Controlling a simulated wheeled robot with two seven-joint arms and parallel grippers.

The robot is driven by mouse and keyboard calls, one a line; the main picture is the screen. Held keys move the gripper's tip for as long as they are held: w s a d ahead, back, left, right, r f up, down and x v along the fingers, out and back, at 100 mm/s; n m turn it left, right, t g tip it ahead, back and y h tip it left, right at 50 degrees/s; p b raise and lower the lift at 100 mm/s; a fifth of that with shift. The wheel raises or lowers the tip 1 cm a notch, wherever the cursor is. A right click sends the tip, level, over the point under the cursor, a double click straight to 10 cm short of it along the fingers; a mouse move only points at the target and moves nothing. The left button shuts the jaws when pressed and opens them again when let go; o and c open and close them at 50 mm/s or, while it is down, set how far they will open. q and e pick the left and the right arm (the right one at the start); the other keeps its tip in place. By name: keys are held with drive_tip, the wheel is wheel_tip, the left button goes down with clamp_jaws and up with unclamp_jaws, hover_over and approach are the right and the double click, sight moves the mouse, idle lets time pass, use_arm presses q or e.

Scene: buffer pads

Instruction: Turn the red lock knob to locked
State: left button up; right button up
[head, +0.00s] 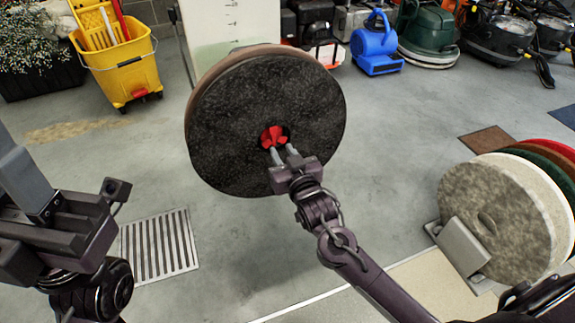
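The red lock knob (274,135) sits in the centre hole of a round black pad (235,115), which faces me on the tilted underside of a floor machine. My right gripper (283,152) is at the knob, its two fingers reaching up to it with a gap between them. The fingertips overlap the knob's lower part, and I cannot tell whether they press on it. My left gripper (25,185) is at the left edge, away from the pad, and its fingertips are not clearly shown.
A rack (462,247) of round pads stands at the right. A yellow mop bucket (125,68), a blue blower (376,45) and a green machine (428,30) stand at the back. A floor drain grate (160,245) lies at lower left. The floor around the pad is clear.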

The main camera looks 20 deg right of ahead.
sight(274, 138)
drive_tip(key=shift+w+f+b, duration=0.2)
drive_tip(key=shift+w+b, duration=0.3)
drive_tip(key=shift+w, duration=0.45)
drive_tip(key=shift+w+r, duration=0.1)
drive_tip(key=shift+w, duration=0.35)
drive_tip(key=shift+w+a, duration=0.1)
drive_tip(key=shift+w, duration=1.5)
drive_tip(key=shift+p, duration=0.35)
clamp_jaws()
